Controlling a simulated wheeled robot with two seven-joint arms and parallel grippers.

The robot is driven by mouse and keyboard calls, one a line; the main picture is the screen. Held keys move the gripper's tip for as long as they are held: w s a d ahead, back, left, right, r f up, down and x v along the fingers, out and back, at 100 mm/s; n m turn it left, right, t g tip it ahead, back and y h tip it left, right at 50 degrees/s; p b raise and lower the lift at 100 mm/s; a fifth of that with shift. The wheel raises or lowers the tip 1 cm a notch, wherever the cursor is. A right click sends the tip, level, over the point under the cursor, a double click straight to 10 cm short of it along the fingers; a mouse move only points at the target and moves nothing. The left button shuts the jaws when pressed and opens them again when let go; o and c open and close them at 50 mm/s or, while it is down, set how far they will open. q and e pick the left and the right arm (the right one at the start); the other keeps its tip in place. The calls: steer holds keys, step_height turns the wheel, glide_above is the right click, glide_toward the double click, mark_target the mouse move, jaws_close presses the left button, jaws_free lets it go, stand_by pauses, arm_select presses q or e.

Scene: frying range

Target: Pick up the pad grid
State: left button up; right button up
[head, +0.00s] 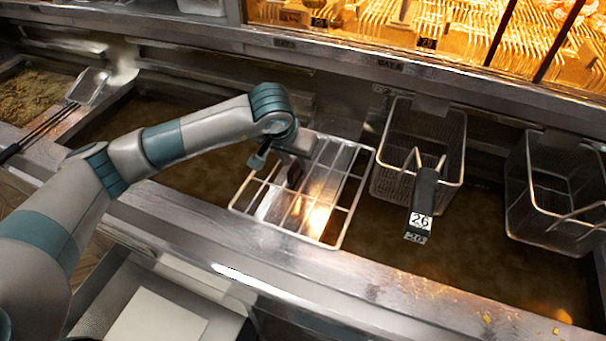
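The pad grid (338,212) is a pale wire rack with several rectangular openings, lying tilted in the picture over the dark oil of the middle fryer vat. Its far and right edges and its near corner show plainly. My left gripper (280,168) is over the far left part of the grid, pointing down, and hides some of its wires. Its fingertips are small and dark against the grid, so I cannot tell whether they touch a wire or are closed on one. My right gripper is out of view.
A wire fry basket (447,150) with a black handle marked 26 (424,195) stands close to the right of the grid. Another basket (515,190) is at the far right. A long-handled skimmer (88,86) lies at the left. The steel front ledge (330,275) runs along the vats.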

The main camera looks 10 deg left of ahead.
arm_select(q)
jaws_close()
steer(key=shift+r, duration=0.1)
stand_by(1.1)
